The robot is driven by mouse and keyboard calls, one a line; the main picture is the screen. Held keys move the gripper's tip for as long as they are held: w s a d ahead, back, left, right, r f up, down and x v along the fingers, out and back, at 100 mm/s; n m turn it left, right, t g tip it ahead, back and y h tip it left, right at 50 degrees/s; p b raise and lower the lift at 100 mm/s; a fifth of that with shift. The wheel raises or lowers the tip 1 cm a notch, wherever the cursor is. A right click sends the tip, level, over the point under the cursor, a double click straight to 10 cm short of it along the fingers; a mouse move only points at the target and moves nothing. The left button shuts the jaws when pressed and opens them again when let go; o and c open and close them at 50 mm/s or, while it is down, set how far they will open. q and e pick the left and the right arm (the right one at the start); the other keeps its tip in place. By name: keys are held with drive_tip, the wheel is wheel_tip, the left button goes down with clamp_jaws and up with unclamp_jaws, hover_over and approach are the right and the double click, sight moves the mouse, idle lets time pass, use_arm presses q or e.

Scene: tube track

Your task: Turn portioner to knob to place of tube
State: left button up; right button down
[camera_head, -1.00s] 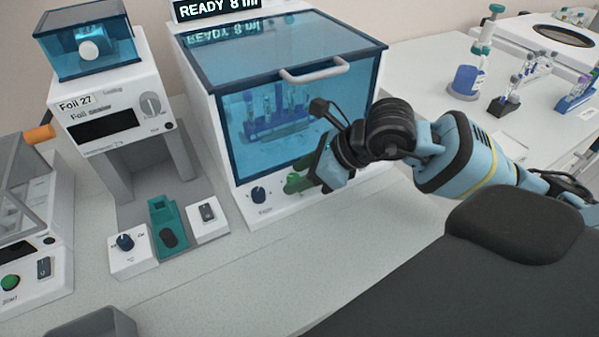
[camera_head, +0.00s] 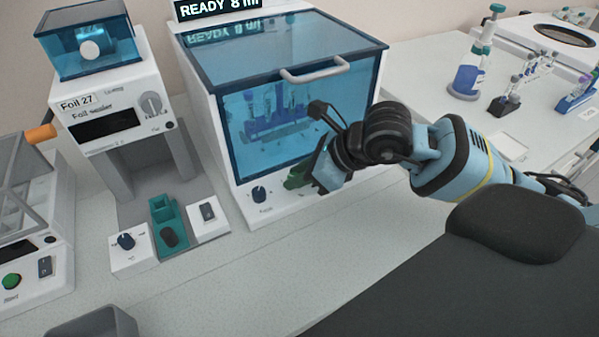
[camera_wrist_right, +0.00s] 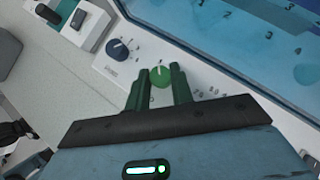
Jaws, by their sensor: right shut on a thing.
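The portioner (camera_head: 240,192) is a white box with a blue see-through hood and a display reading "READY 8 ml". A blue rack with tubes (camera_head: 275,124) shows dimly through its front pane. My right gripper (camera_wrist_right: 160,82) is at the portioner's front panel, its green fingers on both sides of a round green knob (camera_wrist_right: 160,76), shut on it. In the head view the fingers partly show and the knob is hidden behind my wrist. A dark blue knob (camera_head: 259,194) sits left of it on the same panel, apart from the fingers. My left gripper is not in view.
The foil sealer (camera_head: 107,117) stands to the left of the portioner, with a teal holder (camera_head: 167,226) at its front. Tube stands and a bottle (camera_head: 466,82) are on the bench to the right. The bench in front of the portioner is clear.

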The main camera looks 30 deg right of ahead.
drive_tip(key=m+t+h, duration=0.1)
drive_tip(key=m+h, duration=0.1)
drive_tip(key=m, duration=0.1)
drive_tip(key=shift+s+a, duration=0.1)
drive_tip(key=shift+a, duration=0.1)
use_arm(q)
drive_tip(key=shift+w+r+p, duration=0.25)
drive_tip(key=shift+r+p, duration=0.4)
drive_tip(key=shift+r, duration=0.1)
use_arm(e)
drive_tip(key=shift+a+m+t+h, duration=0.15)
drive_tip(key=shift+m+t+h, duration=0.45)
drive_tip(key=shift+m+h, duration=1.25)
drive_tip(key=shift+m, duration=0.45)
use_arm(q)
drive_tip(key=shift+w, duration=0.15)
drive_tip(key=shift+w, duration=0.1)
use_arm(e)
drive_tip(key=c, duration=1.2)
unclamp_jaws()
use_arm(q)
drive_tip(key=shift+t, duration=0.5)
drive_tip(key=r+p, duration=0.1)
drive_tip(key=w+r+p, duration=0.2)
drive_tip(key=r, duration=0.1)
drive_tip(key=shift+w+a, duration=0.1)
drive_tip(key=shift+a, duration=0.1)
use_arm(e)
drive_tip(key=v, duration=0.8)
